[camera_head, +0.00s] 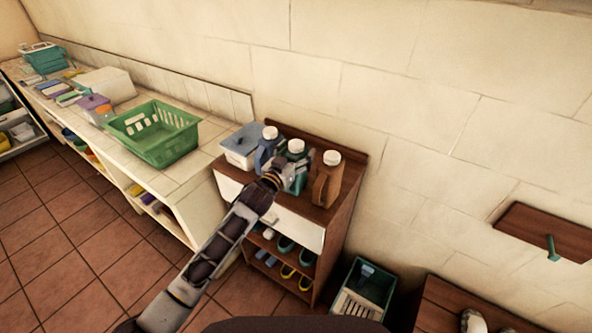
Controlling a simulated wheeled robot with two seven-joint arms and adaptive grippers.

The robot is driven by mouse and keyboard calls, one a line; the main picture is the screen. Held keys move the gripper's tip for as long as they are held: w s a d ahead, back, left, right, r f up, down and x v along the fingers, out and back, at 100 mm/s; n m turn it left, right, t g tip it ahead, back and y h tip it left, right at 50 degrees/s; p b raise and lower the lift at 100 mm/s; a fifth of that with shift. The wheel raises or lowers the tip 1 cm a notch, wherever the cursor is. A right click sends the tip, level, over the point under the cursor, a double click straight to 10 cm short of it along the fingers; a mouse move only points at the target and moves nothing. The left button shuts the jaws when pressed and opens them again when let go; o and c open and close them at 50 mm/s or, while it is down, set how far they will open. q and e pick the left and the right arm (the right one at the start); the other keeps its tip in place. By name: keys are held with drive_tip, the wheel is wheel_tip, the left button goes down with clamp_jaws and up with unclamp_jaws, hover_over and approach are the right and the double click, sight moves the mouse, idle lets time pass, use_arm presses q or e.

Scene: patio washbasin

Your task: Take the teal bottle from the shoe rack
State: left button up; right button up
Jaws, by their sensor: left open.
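The teal bottle (297,152) with a white cap stands upright on top of the shoe rack (318,211), between a blue bottle (262,153) and a brown bottle (327,181). My left gripper (293,172) is open in front of the teal bottle and hides its lower part. The fingers are close to the bottle; I cannot tell whether they touch it. My right gripper is not in view.
A green basket (155,135) sits on the tiled counter (191,181). A dark green crate (363,290) is on the floor right of the rack. The wall is close behind.

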use_arm(q)
clamp_jaws()
drive_tip(key=shift+r, duration=0.15)
idle(0.4)
drive_tip(key=shift+r, duration=0.15)
drive_tip(key=shift+r+b, duration=0.45)
drive_tip(key=shift+r, duration=4.45)
